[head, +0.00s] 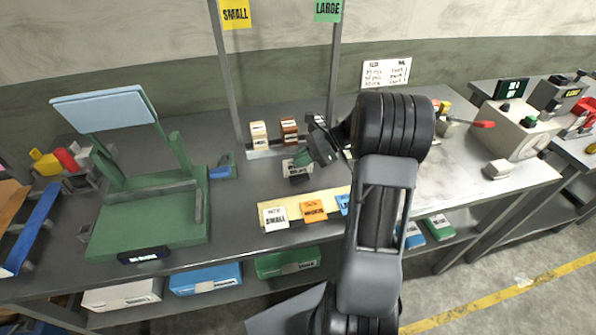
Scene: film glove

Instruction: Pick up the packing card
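I cannot tell for certain which card is the packing card. A cream strip (291,201) on the bench front holds a white card marked SMALL (274,218), an orange card (314,210) and a blue card (343,205), which my arm partly covers.
A green stand (150,215) with a pale blue panel fills the left of the bench. Small boxes (258,132) stand at the back between two posts with SMALL (236,13) and LARGE (327,10) signs. A grey machine (518,130) stands right. Bins (205,278) sit below.

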